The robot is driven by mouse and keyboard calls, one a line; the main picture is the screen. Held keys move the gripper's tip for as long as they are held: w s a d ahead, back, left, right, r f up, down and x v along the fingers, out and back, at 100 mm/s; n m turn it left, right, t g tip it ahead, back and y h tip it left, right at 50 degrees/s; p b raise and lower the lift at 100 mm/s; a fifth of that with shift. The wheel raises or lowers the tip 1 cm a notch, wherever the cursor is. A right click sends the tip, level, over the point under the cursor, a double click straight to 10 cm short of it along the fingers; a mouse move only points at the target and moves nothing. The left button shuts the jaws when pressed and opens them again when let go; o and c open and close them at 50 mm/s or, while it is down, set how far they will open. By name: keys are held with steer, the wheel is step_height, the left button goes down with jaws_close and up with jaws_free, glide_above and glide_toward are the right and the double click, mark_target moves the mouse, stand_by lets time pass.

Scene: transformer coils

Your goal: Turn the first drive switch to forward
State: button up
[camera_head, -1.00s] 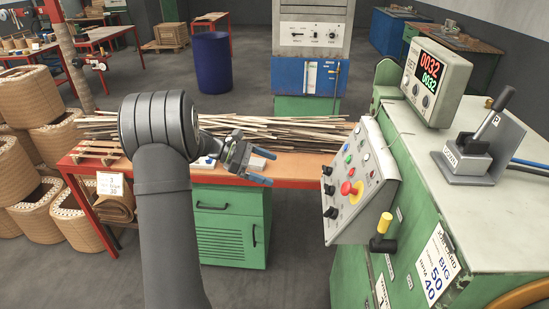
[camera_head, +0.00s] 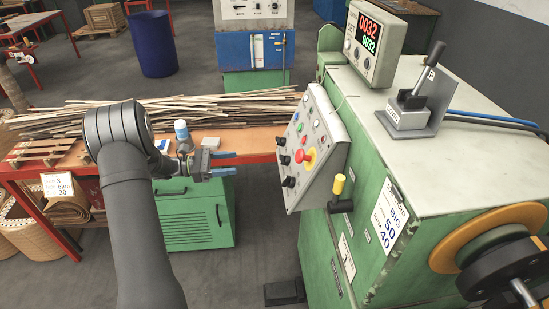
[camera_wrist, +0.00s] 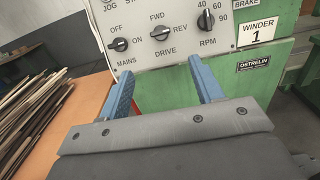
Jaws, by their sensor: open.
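The sloped control panel (camera_head: 310,145) is on the green winder in the head view. In the wrist view the panel carries the black drive switch (camera_wrist: 161,32), with FWD above it and REV to its right; I cannot tell clearly where its pointer sits. The mains switch (camera_wrist: 120,44) is left of it and the RPM knob (camera_wrist: 206,20) right of it. A plate reads WINDER 1. My gripper (camera_head: 222,163) is open and empty, left of the panel and apart from it. Its blue fingers (camera_wrist: 158,75) point toward the panel, the drive switch showing beyond the gap.
A red emergency button (camera_head: 308,156) and a yellow-topped lever (camera_head: 338,186) are on the winder's near side. A bench (camera_head: 258,136) with wooden strips (camera_head: 200,107) lies behind my arm. Free space lies between gripper and panel.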

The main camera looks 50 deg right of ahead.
mark_target(284, 160)
steer(key=x, duration=1.5)
steer(key=shift+s+d, duration=0.3)
steer(key=c, duration=1)
